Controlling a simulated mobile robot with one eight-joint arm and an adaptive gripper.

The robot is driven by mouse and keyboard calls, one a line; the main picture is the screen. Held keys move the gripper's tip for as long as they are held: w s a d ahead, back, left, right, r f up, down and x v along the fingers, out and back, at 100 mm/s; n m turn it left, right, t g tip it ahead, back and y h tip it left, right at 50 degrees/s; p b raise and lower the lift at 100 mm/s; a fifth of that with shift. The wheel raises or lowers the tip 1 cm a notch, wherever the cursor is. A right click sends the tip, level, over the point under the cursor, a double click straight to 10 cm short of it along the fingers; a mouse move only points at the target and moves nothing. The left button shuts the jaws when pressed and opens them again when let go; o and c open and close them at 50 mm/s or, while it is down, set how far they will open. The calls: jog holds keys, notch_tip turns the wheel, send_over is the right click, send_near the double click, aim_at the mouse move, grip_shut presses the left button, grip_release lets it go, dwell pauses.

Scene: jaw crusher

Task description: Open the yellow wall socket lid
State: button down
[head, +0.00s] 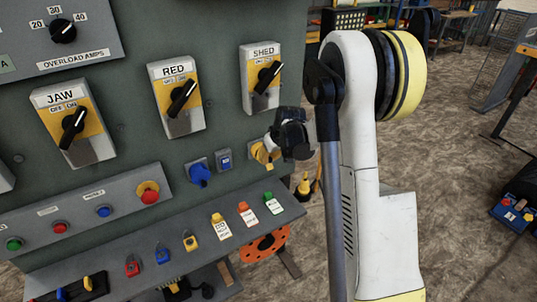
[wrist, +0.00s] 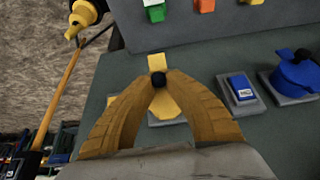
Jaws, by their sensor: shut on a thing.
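The yellow wall socket (head: 262,153) is on the green panel's right edge in the head view, partly hidden behind my gripper (head: 281,146). Yellow parts show between the fingers and just beyond the tips. The fingers hide much of the socket, so how far the lid stands open is unclear.
A blue box (wrist: 240,88) and a blue socket (wrist: 296,72) sit beside the yellow one. A sloped grey ledge (head: 180,238) with coloured tagged locks (head: 246,217) runs below. Rotary switches (head: 265,80) stand above.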

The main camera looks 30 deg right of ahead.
jog(key=shift+s+r+g+p, duration=0.15)
jog(key=shift+r+g+p, duration=0.4)
jog(key=shift+g, duration=0.55)
jog(key=c, duration=1.4)
grip_release()
jog(key=shift+o, duration=0.2)
jog(key=v, duration=1.2)
jog(key=shift+c, duration=0.4)
